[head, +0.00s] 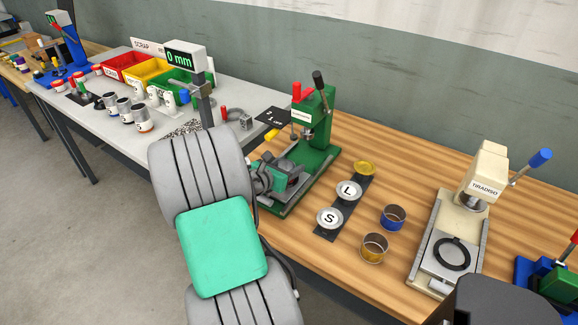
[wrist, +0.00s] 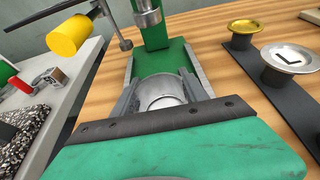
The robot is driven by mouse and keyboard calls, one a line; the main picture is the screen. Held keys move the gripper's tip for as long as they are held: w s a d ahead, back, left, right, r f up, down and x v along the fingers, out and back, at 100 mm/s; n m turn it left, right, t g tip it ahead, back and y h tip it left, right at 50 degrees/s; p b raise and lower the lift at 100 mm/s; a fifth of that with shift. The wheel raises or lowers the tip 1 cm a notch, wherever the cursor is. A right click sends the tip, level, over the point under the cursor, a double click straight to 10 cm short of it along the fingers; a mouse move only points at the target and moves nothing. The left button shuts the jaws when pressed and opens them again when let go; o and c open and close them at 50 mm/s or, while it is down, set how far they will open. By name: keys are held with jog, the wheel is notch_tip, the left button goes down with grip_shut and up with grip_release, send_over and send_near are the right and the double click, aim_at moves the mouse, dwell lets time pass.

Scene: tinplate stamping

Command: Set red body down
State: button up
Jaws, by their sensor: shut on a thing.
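My gripper (head: 283,180) is at the bed of the green press (head: 316,150), below its head. In the wrist view, my gripper (wrist: 160,95) is shut on a round, silver-grey tin body (wrist: 160,91). The body sits between the two fingers, its open rim facing up; no red shows on the part in view. My gripper's dark plate and green housing hide its near side. The press bed (wrist: 174,50) runs beneath and behind it, between two grey rails. I cannot tell whether the body touches the bed.
Right of the press, a dark strip (head: 328,234) holds lids marked S and L and a gold one. A blue can (head: 394,217) and an orange can (head: 374,248) stand beyond it. A cream press (head: 465,215) is farther right. A yellow-ended lever (wrist: 68,36) hangs left of the press.

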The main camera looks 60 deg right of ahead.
jog(key=shift+f, duration=0.1)
jog(key=o, duration=1.4)
jog(key=shift+o, duration=0.2)
jog(key=shift+r, duration=0.3)
jog(key=v, duration=1.2)
jog(key=shift+f, duration=0.1)
